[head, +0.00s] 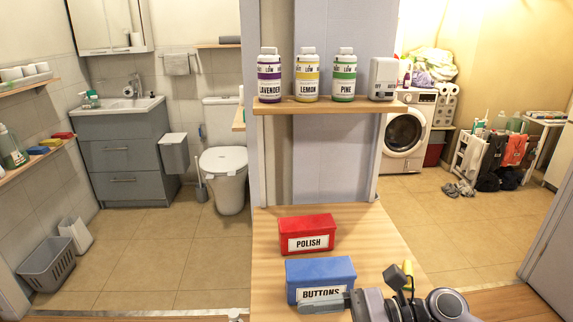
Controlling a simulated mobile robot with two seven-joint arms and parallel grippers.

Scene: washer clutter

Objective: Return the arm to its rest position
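My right arm reaches in at the bottom right of the head view, low over the wooden table. The finger end of my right gripper (322,303) points left, in front of the lower front of the blue BUTTONS box (320,270). Only a grey finger shows clearly, so its opening cannot be judged. I cannot tell whether it touches the box. My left gripper does not show.
A red POLISH box (307,234) stands behind the blue box on the wooden table (385,240). A shelf (330,106) above holds LAVENDER (269,78), LEMON (307,78) and PINE (344,78) bottles and a white container (383,80).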

